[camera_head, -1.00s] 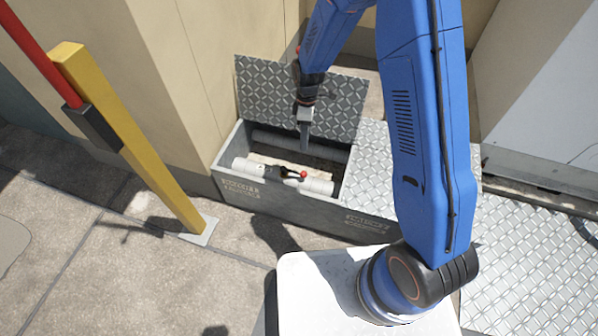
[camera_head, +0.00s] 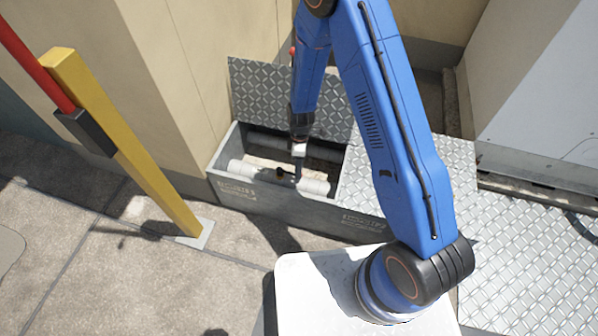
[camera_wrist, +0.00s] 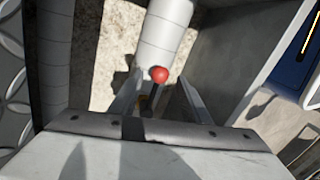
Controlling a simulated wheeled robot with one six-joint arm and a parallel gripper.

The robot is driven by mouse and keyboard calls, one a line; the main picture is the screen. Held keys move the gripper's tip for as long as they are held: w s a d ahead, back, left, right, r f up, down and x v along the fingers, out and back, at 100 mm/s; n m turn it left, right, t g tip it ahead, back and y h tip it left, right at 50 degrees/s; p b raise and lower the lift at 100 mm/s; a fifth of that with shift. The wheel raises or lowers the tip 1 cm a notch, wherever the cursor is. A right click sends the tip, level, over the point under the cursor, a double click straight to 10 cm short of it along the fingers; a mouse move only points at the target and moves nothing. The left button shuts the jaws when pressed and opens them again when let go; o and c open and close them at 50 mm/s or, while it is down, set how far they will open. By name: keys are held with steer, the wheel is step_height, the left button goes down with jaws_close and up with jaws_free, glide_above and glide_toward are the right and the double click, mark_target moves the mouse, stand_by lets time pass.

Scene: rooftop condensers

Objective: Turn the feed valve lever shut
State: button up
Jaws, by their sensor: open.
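The feed valve lever shows in the wrist view by its red ball end (camera_wrist: 159,74), which lies between the two fingers of my gripper (camera_wrist: 160,84). The fingers stand apart on either side of it, and I cannot tell whether either touches it. The white pipe (camera_wrist: 167,30) runs beyond the ball. In the head view my gripper (camera_head: 298,178) points down into the open box, over the white pipe (camera_head: 318,187). It hides the red ball there.
The grey box (camera_head: 230,192) has walls close around the pipe. Its diamond-plate lid (camera_head: 262,88) stands raised at the back, and a plate (camera_head: 372,180) covers the right part. A second pipe runs along the back. A yellow post (camera_head: 130,145) stands at left.

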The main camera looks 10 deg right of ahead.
steer(key=shift+s+f, duration=0.2)
steer(key=shift+f, duration=1.1)
jaws_close()
steer(key=shift+a, duration=0.1)
steer(key=shift+s, duration=0.1)
